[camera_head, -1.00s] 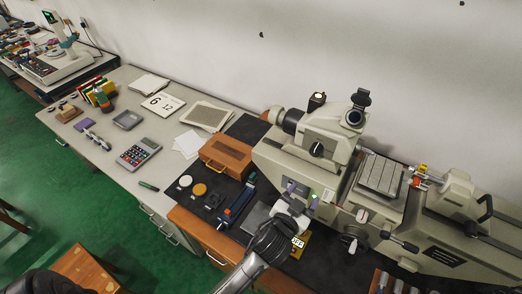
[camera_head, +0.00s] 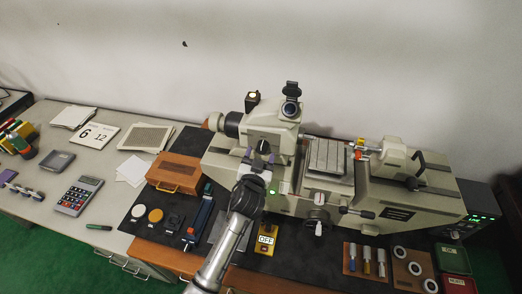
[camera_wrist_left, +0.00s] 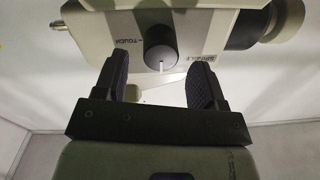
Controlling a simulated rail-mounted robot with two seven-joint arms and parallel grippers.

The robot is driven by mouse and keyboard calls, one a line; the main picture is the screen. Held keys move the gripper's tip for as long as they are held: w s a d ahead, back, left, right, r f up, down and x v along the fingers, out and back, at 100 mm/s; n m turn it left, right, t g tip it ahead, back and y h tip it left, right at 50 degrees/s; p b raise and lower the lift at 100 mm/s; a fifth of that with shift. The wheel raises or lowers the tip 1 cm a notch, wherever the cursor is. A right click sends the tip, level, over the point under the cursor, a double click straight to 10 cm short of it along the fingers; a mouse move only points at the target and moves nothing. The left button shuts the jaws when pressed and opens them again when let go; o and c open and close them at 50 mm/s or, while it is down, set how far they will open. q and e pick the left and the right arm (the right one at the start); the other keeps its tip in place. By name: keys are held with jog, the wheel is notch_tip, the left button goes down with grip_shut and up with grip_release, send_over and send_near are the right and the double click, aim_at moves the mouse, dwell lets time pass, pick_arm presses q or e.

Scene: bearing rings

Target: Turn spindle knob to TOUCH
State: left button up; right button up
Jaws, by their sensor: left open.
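The black round spindle knob (camera_head: 263,146) sits on the front of the beige measuring machine (camera_head: 225,160). In the left wrist view the knob (camera_wrist_left: 160,47) has a white pointer line at its lower side. The label TOUCH (camera_wrist_left: 131,41) is left of it, and another label, hard to read, is at the right. My left gripper (camera_head: 260,157) is open, just in front of and below the knob in the head view. In the left wrist view the gripper's fingers (camera_wrist_left: 160,78) stand apart to either side, with the knob beyond and between them, not gripped. My right gripper is not in view.
A wooden box (camera_head: 174,173) stands left of the machine on the black mat (camera_head: 133,222). A yellow OFF block (camera_head: 266,238) stands close to my left arm. Several rings (camera_head: 400,252) and pins lie at the right. A calculator (camera_head: 80,195) lies on the left table.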

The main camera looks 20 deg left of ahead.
pick_arm(q)
jog(key=shift+w+a, duration=0.15)
jog(key=shift+w, duration=0.9)
jog(key=shift+c, duration=0.5)
jog(key=c, duration=0.8)
